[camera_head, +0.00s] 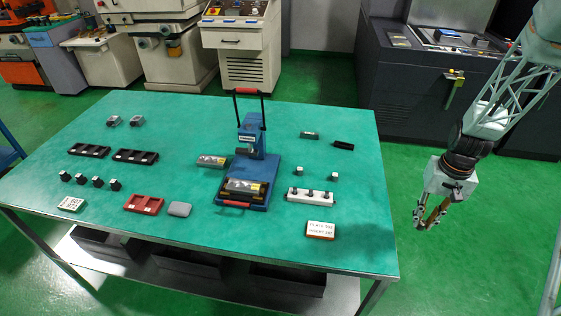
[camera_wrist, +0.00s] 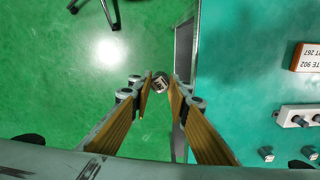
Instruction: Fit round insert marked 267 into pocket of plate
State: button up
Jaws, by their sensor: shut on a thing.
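My gripper (camera_head: 430,222) hangs in the air off the right edge of the table, above the green floor. In the wrist view its two fingers (camera_wrist: 161,88) are shut on a small round insert (camera_wrist: 161,81), with a light face and dark marks too small to read. A blue fixture (camera_head: 258,165) stands mid-table, with a metallic block (camera_head: 246,187) in its front end. A similar metallic block (camera_head: 212,161) lies to its left. I cannot tell which is the plate, and no pocket shows clearly. A card (camera_head: 320,229) reads about "PLATE 902 INSERT 267".
The green table (camera_head: 340,255) has a clear strip at its right. Black trays (camera_head: 88,150), a red tray (camera_head: 143,203) and several small black pieces are at left. The fixture's upright handle (camera_head: 263,108) sticks up.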

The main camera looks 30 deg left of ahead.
jog(key=a+r+n+p, duration=0.1)
jog(key=a+n, duration=0.2)
jog(key=a, duration=0.8)
jog(key=w+a+r+n, duration=0.1)
jog(key=a+n, duration=0.3)
jog(key=a, duration=0.7)
jog(key=w+a+r+n+p, duration=0.1)
jog(key=a+n, duration=0.2)
jog(key=a, duration=0.9)
jog(key=shift+w+a+r+p, duration=0.1)
jog(key=shift+w+r+p, duration=0.1)
jog(key=shift+r+p, duration=0.15)
jog(key=s+a+r+n, duration=0.1)
jog(key=s+a+n, duration=0.2)
jog(key=a, duration=0.7)
jog(key=s+a+r+n+p, duration=0.1)
jog(key=s+a+r+n, duration=0.1)
jog(key=s+a, duration=0.4)
jog(key=s+a+r+n+p, duration=0.1)
jog(key=s+a+n, duration=0.3)
jog(key=a, duration=1)
jog(key=shift+s+r+n, duration=0.15)
jog(key=shift+n, duration=0.15)
jog(key=shift+f, duration=0.3)
jog(key=shift+f+b, duration=1.2)
jog(key=shift+f, duration=1.9)
jog(key=shift+f, duration=0.25)
jog(key=o, duration=1)
